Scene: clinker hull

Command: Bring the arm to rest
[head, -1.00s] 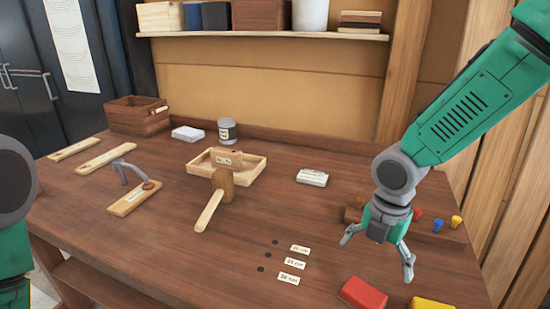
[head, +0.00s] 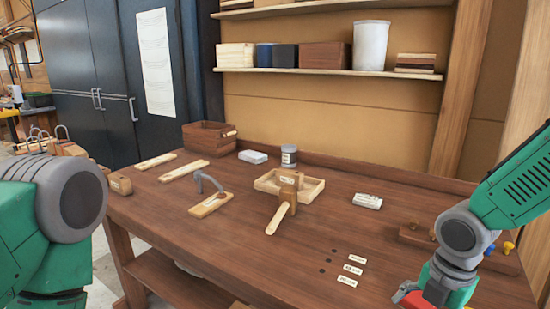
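My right arm comes in from the right edge, over the right side of the workbench (head: 200,240). Its gripper (head: 432,299) is low in the picture, cut by the bottom edge. A red block (head: 413,301) shows partly behind the gripper. My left arm (head: 60,215) fills the lower left, and its gripper is out of view.
A wooden mallet (head: 284,201) leans at a shallow wooden tray (head: 312,188). Small labels (head: 352,269) lie left of my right gripper. A wooden holder (head: 415,237) with coloured pegs stands behind my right arm. The bench's middle front is clear.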

